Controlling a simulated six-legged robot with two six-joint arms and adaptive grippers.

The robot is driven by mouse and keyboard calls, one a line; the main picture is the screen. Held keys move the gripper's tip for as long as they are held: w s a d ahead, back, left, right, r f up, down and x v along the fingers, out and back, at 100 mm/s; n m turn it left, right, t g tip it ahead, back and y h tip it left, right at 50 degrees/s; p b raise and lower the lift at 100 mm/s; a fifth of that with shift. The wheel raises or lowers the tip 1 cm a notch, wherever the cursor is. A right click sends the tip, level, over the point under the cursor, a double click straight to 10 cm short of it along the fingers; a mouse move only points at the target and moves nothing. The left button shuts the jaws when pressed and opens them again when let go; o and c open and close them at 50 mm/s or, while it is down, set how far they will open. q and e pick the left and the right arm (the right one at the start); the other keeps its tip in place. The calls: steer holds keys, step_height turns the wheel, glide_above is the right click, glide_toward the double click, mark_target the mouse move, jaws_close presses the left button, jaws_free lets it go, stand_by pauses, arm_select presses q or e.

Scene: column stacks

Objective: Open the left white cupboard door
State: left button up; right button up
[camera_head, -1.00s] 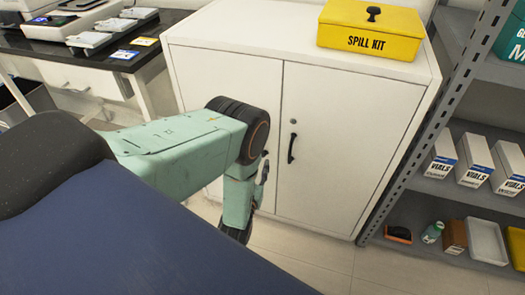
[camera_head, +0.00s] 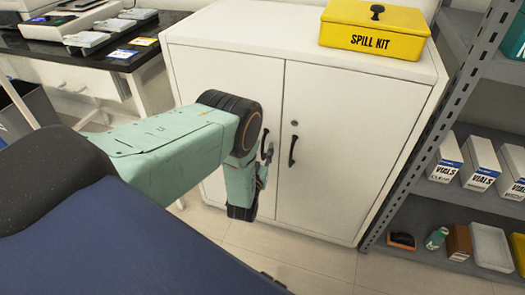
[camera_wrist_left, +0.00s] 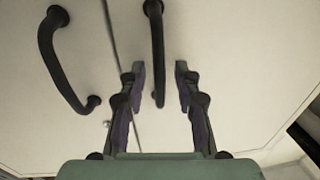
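The white cupboard's left door (camera_head: 225,80) is closed. Its black handle (camera_head: 264,138) is partly hidden by my left gripper (camera_head: 267,160). In the left wrist view my left gripper (camera_wrist_left: 160,72) is open, its two fingers apart. The left door's handle (camera_wrist_left: 156,45) appears between the fingertips, nearer the left finger; I cannot tell whether it is touched. The right door's handle (camera_wrist_left: 62,60) lies to the left there, past the door seam. The right door (camera_head: 350,130) is closed too. My right gripper is not in view.
A yellow spill kit box (camera_head: 374,30) sits on the cupboard. A grey metal shelf (camera_head: 462,125) with vial boxes stands close on the right. A dark-topped bench (camera_head: 60,45) with devices stands on the left. The floor (camera_head: 290,250) before the cupboard is clear.

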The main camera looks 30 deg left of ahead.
arm_select(q)
jaws_close()
stand_by(0.6)
